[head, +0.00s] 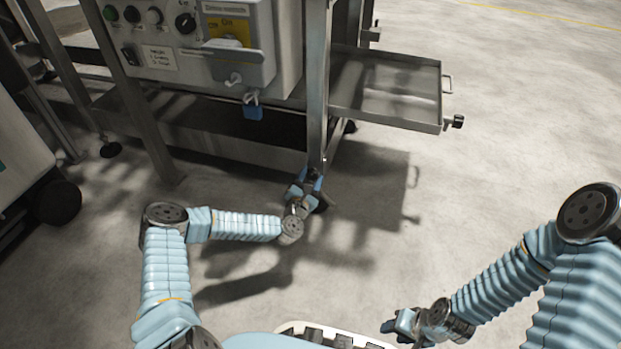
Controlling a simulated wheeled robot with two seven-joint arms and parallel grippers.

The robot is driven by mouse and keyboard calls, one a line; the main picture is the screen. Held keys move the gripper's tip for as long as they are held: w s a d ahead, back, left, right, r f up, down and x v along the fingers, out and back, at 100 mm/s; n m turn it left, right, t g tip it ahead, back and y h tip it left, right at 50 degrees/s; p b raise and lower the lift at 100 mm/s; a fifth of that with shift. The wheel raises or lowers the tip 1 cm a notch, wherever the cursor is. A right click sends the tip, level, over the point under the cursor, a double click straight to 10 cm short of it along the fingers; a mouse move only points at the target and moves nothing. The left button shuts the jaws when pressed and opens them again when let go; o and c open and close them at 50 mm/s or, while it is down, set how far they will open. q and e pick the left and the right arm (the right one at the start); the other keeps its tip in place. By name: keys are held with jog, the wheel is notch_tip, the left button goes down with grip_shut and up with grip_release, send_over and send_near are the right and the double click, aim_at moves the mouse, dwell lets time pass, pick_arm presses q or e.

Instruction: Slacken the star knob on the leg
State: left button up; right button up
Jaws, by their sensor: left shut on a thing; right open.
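The grey metal leg (317,95) of the washer frame runs down to the floor in the middle of the head view. My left gripper (314,178) is at the lower end of this leg and is shut on the star knob there. The knob is mostly hidden behind the fingers, so its shape and its turn cannot be made out. My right gripper (390,326) is open and empty, low in the picture, well away from the leg.
A control box (200,45) with buttons, a rotary switch and a blue padlock (253,110) hangs left of the leg. A metal tray (395,90) juts out right of it, with a black knob (458,121) at its corner. The floor at right is clear.

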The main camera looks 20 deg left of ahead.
pick_arm(q)
jog(key=shift+n, duration=1.6)
jog(key=shift+f, duration=0.1)
jog(key=o, duration=1)
jog(key=shift+o, duration=0.2)
jog(key=shift+s, duration=0.15)
jog(key=s+p, duration=0.2)
jog(key=s, duration=1.1)
jog(key=shift+s+a, duration=0.3)
